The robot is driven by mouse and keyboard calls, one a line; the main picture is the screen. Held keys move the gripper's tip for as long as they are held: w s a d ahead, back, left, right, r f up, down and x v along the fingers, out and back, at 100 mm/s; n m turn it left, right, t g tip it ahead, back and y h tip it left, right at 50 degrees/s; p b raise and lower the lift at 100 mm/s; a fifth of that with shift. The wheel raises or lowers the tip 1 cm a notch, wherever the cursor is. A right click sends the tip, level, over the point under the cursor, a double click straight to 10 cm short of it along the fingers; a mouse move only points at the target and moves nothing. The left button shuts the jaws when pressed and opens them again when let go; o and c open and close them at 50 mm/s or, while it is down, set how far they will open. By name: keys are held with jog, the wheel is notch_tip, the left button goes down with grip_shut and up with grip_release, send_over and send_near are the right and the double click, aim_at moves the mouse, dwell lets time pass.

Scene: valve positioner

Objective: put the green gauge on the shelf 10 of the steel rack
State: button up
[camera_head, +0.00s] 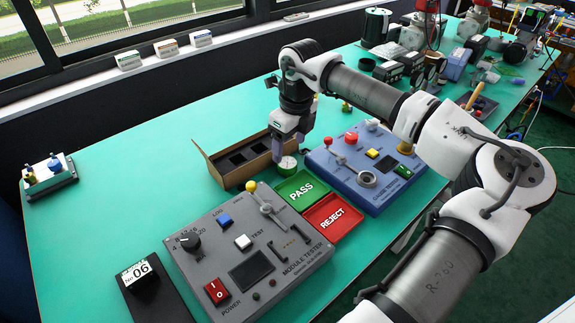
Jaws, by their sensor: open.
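A small round gauge with a pale face and green edge (287,163) is at the right end of an open cardboard box, by the green PASS tray. I take it to be the green gauge. My gripper (285,153) points down just above it, with its jaws open; I cannot tell whether a finger touches the gauge. The gripper partly hides the box's right end. No steel rack or shelf marked 10 shows in this view.
The cardboard box (216,164) has dark compartments. The PASS tray (301,190), red REJECT tray (332,217), grey module tester (205,262) and blue gauge tester (377,199) crowd the green bench (110,190). Equipment stands at the back right; the bench's left is freer.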

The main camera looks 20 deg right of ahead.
aim_at(288, 162)
jog(key=shift+a+f+p, duration=0.15)
jog(key=shift+f+p, duration=0.2)
jog(key=shift+f, duration=1.35)
jog(key=shift+a+f+p, duration=0.15)
jog(key=shift+f+p, duration=0.2)
jog(key=shift+f, duration=1.3)
jog(key=c, duration=1.2)
notch_tip(288, 162, up, 20)
jog(key=shift+r+b, duration=0.1)
jog(key=shift+b, duration=0.8)
